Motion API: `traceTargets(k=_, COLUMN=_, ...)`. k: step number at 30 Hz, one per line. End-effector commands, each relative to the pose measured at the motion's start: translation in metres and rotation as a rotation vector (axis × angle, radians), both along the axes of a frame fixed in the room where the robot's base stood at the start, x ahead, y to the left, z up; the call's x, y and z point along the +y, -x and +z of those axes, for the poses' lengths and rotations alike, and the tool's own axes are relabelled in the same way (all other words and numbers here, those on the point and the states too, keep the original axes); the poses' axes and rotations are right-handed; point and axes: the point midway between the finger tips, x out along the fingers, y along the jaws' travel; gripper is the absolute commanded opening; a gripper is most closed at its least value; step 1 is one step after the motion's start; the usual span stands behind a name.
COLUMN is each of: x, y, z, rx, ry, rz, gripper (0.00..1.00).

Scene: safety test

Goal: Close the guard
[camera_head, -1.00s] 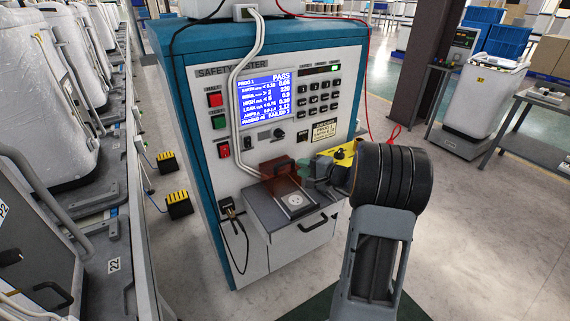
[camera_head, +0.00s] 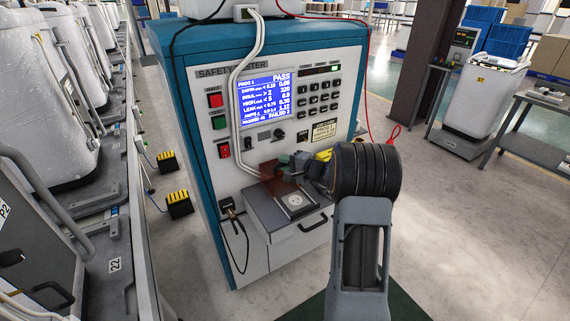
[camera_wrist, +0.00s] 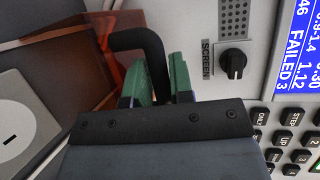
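The guard (camera_head: 277,178) is a see-through orange-red cover standing raised at the back of a grey shelf on the safety tester's front. It also shows at the left of the wrist view (camera_wrist: 118,70), with a black curved handle (camera_wrist: 138,40) on it. My gripper (camera_head: 290,163) is at the guard's upper right side. In the wrist view its green-padded fingers (camera_wrist: 158,78) are apart, with the handle running down between them. I cannot tell whether the pads touch the handle. Its lower end is hidden by the gripper.
The shelf (camera_head: 262,214) carries a light plate with a round socket (camera_head: 296,201). The tester's screen (camera_head: 266,98), keys and a black knob (camera_wrist: 232,64) are close to my gripper. A black plug and cable (camera_head: 233,214) hang left of the shelf.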

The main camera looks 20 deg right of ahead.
Motion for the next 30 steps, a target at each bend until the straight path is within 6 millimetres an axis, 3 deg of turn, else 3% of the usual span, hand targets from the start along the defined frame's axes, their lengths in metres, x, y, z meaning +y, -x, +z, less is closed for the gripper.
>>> traceTargets(k=6, x=0.000, y=0.000, z=0.000, rx=0.000, ry=0.000, rz=0.000, gripper=0.00)
traceTargets(k=17, x=0.000, y=0.002, z=-0.001, rx=0.000, ry=0.000, rz=0.000, gripper=0.00)
traceTargets(k=20, x=-0.003, y=0.015, z=-0.004, rx=-0.002, ry=0.001, rz=-0.001, gripper=0.00)
traceTargets(k=30, x=-0.013, y=0.096, z=-0.003, rx=-0.003, ry=0.002, rz=-0.004, gripper=0.00)
